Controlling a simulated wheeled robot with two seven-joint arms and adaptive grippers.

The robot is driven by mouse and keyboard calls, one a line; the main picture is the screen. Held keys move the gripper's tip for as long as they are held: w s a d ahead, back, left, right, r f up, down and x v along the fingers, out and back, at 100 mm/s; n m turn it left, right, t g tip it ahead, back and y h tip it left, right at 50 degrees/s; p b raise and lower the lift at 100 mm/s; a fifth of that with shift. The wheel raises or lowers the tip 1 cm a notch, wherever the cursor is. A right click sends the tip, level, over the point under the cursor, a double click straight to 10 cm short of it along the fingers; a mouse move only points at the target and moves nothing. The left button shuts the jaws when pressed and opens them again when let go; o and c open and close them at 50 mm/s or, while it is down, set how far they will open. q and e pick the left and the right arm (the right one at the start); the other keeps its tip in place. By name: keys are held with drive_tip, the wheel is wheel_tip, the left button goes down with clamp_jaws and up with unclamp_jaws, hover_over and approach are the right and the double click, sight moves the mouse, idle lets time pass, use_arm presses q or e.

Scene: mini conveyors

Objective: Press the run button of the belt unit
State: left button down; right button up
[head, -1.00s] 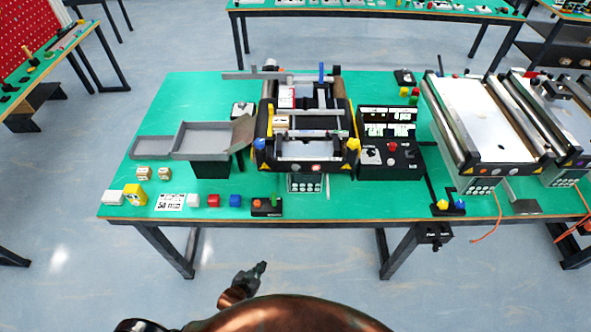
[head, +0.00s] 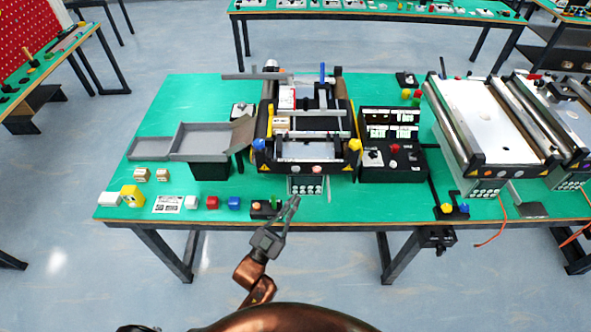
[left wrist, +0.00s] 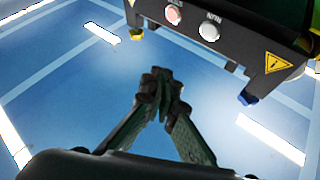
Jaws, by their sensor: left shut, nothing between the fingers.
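The belt unit (head: 264,158) stands mid-table, a dark frame with blue and yellow corner pieces. Its front face carries two small round buttons, one whitish (head: 290,169) and one pinkish (head: 317,169). In the left wrist view the unit's edge is at the top, with a pink button (left wrist: 173,14) and a white button (left wrist: 208,31); their labels are turned over, and the white one's seems to read RUN. My left gripper (head: 293,203) is shut and empty at the table's front edge, below and apart from the buttons. Its fingertips (left wrist: 160,82) meet in the wrist view. My right gripper is not in view.
A grey keypad panel (head: 306,185) sits under the unit's front. A black control box (head: 392,166) is to the right, grey trays (head: 200,140) and small blocks to the left.

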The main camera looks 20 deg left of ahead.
sight(296, 169)
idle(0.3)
use_arm(q)
drive_tip(key=w+a+b, duration=0.2)
drive_tip(key=w, duration=0.6)
drive_tip(key=shift+w+a+b, duration=0.25)
drive_tip(key=shift+b, duration=0.15)
drive_tip(key=shift+w, duration=0.1)
idle(1.1)
drive_tip(key=shift+w+a, duration=0.1)
drive_tip(key=shift+w, duration=0.2)
